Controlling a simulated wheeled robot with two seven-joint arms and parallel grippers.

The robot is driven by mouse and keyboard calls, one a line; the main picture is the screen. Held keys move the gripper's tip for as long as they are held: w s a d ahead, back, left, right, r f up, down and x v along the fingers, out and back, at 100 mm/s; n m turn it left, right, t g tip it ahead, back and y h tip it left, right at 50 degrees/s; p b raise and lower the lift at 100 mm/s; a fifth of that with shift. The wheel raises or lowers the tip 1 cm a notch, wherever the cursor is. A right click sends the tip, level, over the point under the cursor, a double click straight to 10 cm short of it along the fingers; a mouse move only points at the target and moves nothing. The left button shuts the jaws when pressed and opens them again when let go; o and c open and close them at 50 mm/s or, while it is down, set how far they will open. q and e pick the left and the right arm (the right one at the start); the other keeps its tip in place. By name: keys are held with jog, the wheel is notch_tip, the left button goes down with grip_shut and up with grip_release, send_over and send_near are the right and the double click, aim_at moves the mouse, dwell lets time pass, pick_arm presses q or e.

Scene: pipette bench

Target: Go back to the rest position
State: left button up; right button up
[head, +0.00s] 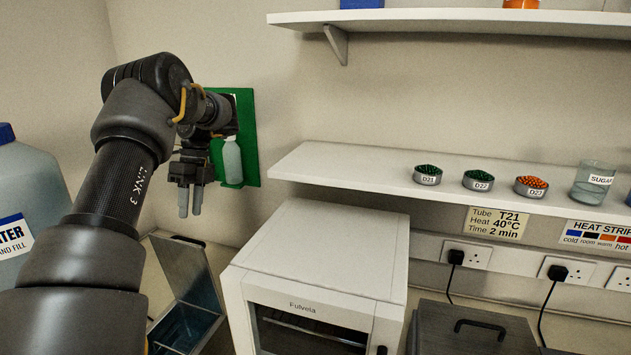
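My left gripper (190,203) hangs fingers-down at the end of my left arm, in the left part of the head view. Its two fingers stand slightly apart with a narrow gap, and I see nothing held between them. It is in the air, in front of the wall and left of the green panel (247,150). My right gripper is not in view.
A white Fulvela box (318,245) stands right of an open metal bin (185,278). A water container (30,195) is at far left. The lower shelf (345,172) holds small labelled dishes (428,176) and a sugar beaker (590,185). A grey lidded box (470,335) sits front right.

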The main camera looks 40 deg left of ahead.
aim_at(187, 239)
pick_arm(q)
jog(key=shift+d+f, duration=0.1)
jog(key=x, duration=0.7)
jog(key=shift+s+d, duration=0.2)
jog(key=shift+s, duration=0.3)
